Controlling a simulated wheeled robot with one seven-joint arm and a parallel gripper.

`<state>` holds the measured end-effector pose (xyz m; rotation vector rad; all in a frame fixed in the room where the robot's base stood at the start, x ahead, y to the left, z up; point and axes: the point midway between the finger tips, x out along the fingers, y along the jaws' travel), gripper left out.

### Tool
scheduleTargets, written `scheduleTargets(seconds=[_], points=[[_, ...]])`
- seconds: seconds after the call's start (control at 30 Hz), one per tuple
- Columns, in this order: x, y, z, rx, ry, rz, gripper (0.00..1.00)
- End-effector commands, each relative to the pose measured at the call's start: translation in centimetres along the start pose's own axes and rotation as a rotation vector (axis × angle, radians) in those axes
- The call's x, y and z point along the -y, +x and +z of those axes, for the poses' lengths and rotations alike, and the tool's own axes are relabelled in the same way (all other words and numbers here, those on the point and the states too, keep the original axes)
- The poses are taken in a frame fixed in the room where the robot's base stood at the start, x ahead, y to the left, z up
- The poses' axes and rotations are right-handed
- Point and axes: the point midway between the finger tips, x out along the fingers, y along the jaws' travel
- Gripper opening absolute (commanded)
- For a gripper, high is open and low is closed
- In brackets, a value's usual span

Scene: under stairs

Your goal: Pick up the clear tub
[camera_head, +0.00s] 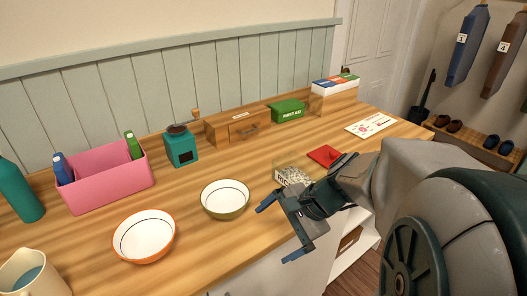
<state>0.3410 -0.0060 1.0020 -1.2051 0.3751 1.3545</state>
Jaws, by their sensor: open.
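The clear tub (286,170) stands on the wooden counter, right of the green-rimmed bowl. It is see-through and seems to hold small pale pieces. My gripper (275,232) is open and empty, with its two fingers pointing left. It is in front of the tub, nearer the counter's front edge, and appears apart from it. My arm and wrist hide part of the tub's lower right side.
Bowls with orange (121,251) and green (222,212) rims stand left of my gripper. A red item (321,154) lies just behind my wrist. A teal grinder (181,151), wooden drawer box (220,137) and green first-aid box (288,105) line the back. Bare counter lies between them.

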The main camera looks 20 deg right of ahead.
Motion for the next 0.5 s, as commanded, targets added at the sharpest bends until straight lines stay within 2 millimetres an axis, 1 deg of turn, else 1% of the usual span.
scheduleTargets(seconds=[0.03,0.07,0.1,0.17,0.2,0.27,0.3,0.4,0.5], points=[[0.4,0.2,-1.8,0.033,0.161,-0.078,1.0],[0.9,0.0,-2.8,0.054,0.255,-0.131,1.0],[1.6,-0.3,-4.2,0.083,0.378,-0.204,1.0],[2.4,-1.1,-6.5,0.125,0.553,-0.314,1.0],[2.8,-1.7,-8.2,0.152,0.66,-0.387,1.0],[3.1,-2.8,-10.6,0.19,0.804,-0.494,1.0],[3.2,-3.5,-12.2,0.213,0.888,-0.56,1.0],[3.0,-5.4,-15.6,0.261,1.053,-0.704,1.0],[2.7,-6.8,-17.9,0.294,1.153,-0.804,1.0]])
